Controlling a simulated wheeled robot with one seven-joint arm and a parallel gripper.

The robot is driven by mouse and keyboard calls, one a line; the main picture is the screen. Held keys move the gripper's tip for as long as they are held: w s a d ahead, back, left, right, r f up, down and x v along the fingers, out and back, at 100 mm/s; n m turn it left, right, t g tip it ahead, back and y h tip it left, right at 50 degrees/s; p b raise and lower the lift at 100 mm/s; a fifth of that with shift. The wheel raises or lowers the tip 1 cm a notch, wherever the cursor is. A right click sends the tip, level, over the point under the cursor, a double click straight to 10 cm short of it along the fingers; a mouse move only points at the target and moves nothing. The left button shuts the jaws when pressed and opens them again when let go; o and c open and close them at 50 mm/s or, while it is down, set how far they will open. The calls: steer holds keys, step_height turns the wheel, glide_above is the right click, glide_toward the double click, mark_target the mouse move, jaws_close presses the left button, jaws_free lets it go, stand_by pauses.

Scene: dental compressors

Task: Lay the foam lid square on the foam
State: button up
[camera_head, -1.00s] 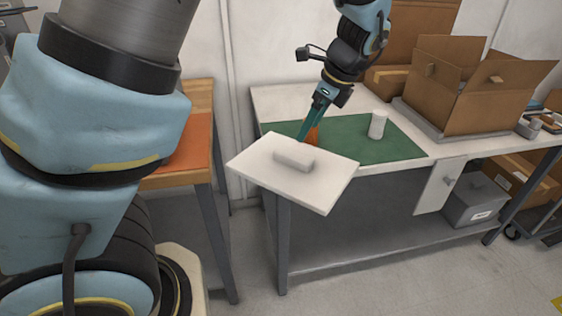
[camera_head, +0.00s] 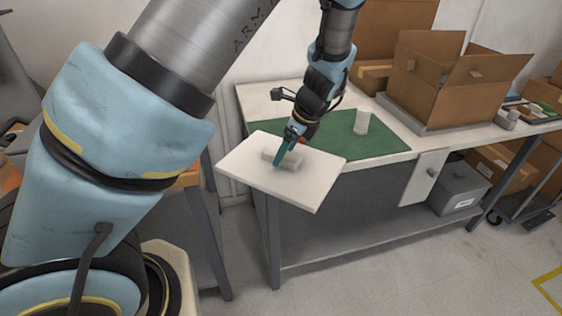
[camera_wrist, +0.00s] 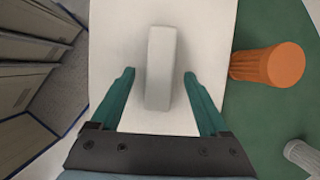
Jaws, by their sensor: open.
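The foam lid (camera_head: 310,184) is a flat white slab with a raised pale block as its handle (camera_head: 294,163). It lies over the front left corner of the green mat and sticks out past the table's front edge. In the wrist view the lid (camera_wrist: 115,50) fills the middle, with the handle (camera_wrist: 161,68) upright in the picture. My gripper (camera_head: 284,158) is open at the handle. In the wrist view my gripper (camera_wrist: 160,75) has one teal finger on each side of the handle, with gaps. The foam is not in sight; the inside of the open cardboard box (camera_head: 455,88) is hidden.
The green mat (camera_head: 375,142) lies on the white table. A white ribbed cylinder (camera_head: 362,122) stands on it, and an orange ribbed cylinder (camera_wrist: 268,65) is close beside the lid. The open box stands on a grey base at the back right. A grey bin (camera_head: 458,187) is below.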

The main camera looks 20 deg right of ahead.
steer(key=shift+a+f, duration=0.1)
steer(key=shift+f, duration=0.15)
steer(key=shift+c, duration=0.4)
jaws_close()
